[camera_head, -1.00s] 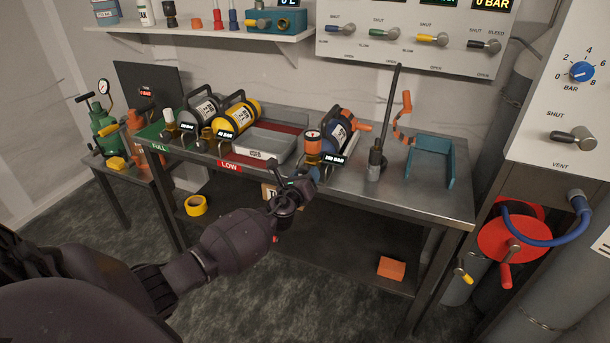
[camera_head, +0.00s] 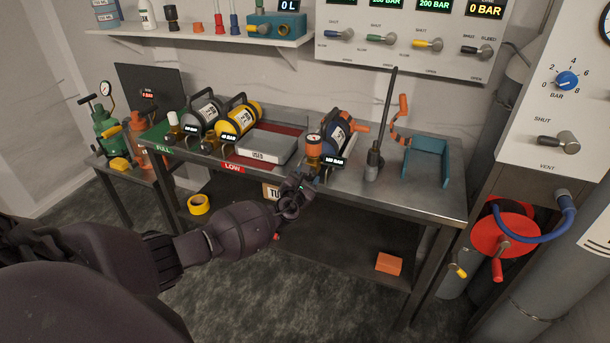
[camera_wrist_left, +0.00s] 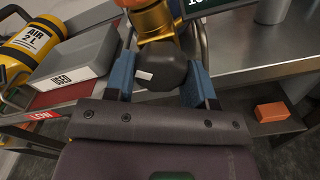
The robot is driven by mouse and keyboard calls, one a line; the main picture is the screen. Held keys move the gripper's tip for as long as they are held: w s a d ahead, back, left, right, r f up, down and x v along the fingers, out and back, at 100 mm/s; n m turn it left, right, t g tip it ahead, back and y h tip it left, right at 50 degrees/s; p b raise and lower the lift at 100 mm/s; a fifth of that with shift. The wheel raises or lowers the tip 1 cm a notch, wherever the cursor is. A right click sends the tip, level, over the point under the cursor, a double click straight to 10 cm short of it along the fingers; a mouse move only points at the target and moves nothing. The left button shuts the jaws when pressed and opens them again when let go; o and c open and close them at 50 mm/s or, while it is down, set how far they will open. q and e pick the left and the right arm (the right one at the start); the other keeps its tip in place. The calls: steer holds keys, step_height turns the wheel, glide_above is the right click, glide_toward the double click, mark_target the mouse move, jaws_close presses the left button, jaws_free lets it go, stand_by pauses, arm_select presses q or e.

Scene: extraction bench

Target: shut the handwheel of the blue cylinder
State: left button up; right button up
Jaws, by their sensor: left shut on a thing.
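The blue cylinder (camera_head: 336,136) lies in a cradle at the front middle of the bench, with an orange and brass valve (camera_head: 314,150) towards me. Its handwheel, a black rounded knob with a white mark (camera_wrist_left: 160,68), sits below the brass part in the left wrist view. My left gripper (camera_head: 303,182) is at the bench's front edge, at the valve. In the left wrist view its blue fingers (camera_wrist_left: 161,82) are on both sides of the black knob, shut on it. In the head view the gripper hides the knob. My right gripper is not in view.
A grey box marked USED (camera_head: 263,146) and a yellow cylinder (camera_head: 239,118) stand left of the valve. A black upright lever (camera_head: 383,120) and a teal bracket (camera_head: 427,162) stand to the right. An orange block (camera_head: 389,263) lies on the lower shelf.

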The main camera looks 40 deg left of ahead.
arm_select(q)
steer(key=shift+r+m, duration=0.2)
steer(key=shift+m, duration=0.3)
steer(key=shift+m+p, duration=0.65)
steer(key=shift+m, duration=0.35)
steer(key=shift+m+p, duration=0.4)
steer(key=shift+m, duration=0.4)
steer(key=shift+m+p, duration=0.4)
steer(key=shift+m, duration=0.5)
steer(key=shift+m+p, duration=0.65)
steer(key=shift+m, duration=1.05)
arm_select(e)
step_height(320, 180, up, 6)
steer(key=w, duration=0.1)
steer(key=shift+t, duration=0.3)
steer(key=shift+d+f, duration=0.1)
arm_select(q)
steer(key=shift+f, duration=0.1)
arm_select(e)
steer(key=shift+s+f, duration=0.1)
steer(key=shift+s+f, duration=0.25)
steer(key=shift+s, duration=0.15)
